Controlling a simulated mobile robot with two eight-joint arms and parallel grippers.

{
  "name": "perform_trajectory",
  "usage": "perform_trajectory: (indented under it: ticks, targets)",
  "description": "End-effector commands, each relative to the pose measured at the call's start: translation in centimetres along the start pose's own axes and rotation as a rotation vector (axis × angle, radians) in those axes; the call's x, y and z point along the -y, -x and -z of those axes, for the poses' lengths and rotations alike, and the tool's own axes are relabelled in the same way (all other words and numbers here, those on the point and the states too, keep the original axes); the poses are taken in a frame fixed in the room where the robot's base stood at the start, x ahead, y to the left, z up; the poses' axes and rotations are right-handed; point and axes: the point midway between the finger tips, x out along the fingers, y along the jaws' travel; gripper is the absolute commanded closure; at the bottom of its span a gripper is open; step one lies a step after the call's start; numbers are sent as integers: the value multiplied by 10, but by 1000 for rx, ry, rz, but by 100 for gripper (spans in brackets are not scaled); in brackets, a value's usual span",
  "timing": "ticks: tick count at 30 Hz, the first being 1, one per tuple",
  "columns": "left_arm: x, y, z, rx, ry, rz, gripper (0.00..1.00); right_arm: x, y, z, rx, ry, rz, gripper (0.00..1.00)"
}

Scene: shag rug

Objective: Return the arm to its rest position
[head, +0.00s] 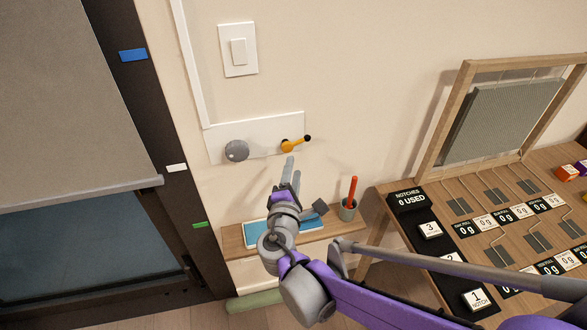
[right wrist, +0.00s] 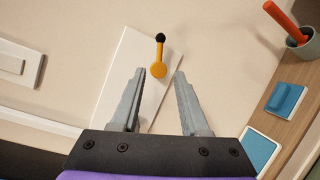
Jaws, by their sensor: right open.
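My right arm, purple and grey, comes in from the lower right in the head view. Its gripper (head: 287,172) is in front of the wall, just below a yellow lever (head: 291,146) with a black knob. In the right wrist view the two fingers (right wrist: 153,103) are apart with nothing between them. The yellow lever (right wrist: 158,70) shows beyond the fingertips, with its black knob pointing up in that view. The lever is on a white wall plate (head: 265,137), beside a round grey knob (head: 237,151). My left gripper is not in view.
A small wooden shelf (head: 234,245) below holds a blue-and-white pad (head: 256,231) and a grey cup (head: 348,211) with a red stick. A wooden table (head: 400,184) with black-and-white labels and a framed mesh panel stands at right. A shade (head: 70,100) hangs at left.

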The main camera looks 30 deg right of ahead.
Motion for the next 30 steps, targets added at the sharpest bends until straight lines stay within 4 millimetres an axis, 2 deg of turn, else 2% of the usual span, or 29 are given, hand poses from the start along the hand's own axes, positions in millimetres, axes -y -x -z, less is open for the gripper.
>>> perform_trajectory:
  ticks: [11,14,16,20,23,27,30]
  targets:
    - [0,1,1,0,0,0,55,3,1,-4,2,-25,21,55]
    - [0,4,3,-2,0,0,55,15,7,-16,10,-120,101,55]
    - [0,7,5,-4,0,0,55,31,16,-27,21,-233,196,55]
    - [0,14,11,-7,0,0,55,68,46,-43,48,-499,423,55]
    - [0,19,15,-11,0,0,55,93,77,-44,71,-709,607,55]
    - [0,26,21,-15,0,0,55,118,127,-35,102,-990,859,55]
    - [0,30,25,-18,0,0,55,126,160,-24,117,-1154,1012,55]
